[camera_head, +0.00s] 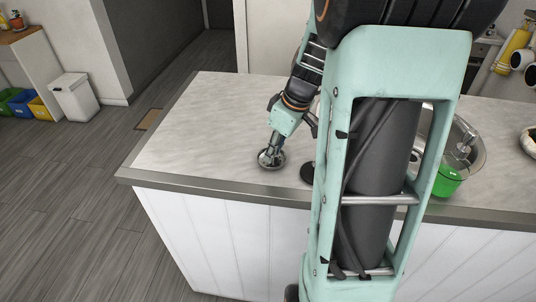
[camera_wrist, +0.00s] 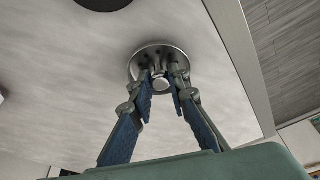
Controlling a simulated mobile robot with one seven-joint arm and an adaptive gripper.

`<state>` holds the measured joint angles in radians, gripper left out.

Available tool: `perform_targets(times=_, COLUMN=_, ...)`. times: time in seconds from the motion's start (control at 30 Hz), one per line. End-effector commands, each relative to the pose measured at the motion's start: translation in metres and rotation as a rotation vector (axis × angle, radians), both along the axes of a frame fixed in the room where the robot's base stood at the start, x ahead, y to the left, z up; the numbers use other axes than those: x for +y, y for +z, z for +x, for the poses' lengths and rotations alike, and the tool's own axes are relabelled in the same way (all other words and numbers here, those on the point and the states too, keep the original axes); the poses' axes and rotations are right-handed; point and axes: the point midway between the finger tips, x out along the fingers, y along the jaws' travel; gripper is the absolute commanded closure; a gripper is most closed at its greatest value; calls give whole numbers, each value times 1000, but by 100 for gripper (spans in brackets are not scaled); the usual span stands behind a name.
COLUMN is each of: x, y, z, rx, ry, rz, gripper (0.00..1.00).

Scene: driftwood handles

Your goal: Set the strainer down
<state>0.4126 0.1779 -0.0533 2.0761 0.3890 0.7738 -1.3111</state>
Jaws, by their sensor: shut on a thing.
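The strainer (camera_head: 266,160) is a round, shiny metal disc with holes and a central knob. It is at the left part of the pale countertop (camera_head: 205,130), near the front edge. In the wrist view the strainer (camera_wrist: 147,58) lies flat against the counter surface or just off it; I cannot tell whether it touches. My gripper (camera_head: 275,150) points down at it from above. In the wrist view my gripper (camera_wrist: 162,84) has its blue-padded fingers closed around the knob. The fingers hide part of the disc.
A dark round object (camera_head: 307,174) lies on the counter right of the strainer. The counter left of and behind the strainer is clear.

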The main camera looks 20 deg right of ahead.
Motion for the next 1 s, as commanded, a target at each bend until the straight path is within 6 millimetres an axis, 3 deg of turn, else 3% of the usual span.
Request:
perform_targets(times=0.43, x=-1, y=-9, z=-1, rx=-2, ry=1, rz=0, gripper=100)
perform_targets(times=0.47, x=-1, y=-8, z=-1, rx=-2, ry=1, rz=0, gripper=82)
perform_targets(times=0.6, x=-1, y=-7, z=-1, rx=-2, ry=1, rz=0, gripper=67)
perform_targets(times=1.0, x=-1, y=0, z=-1, rx=-2, ry=1, rz=0, gripper=67)
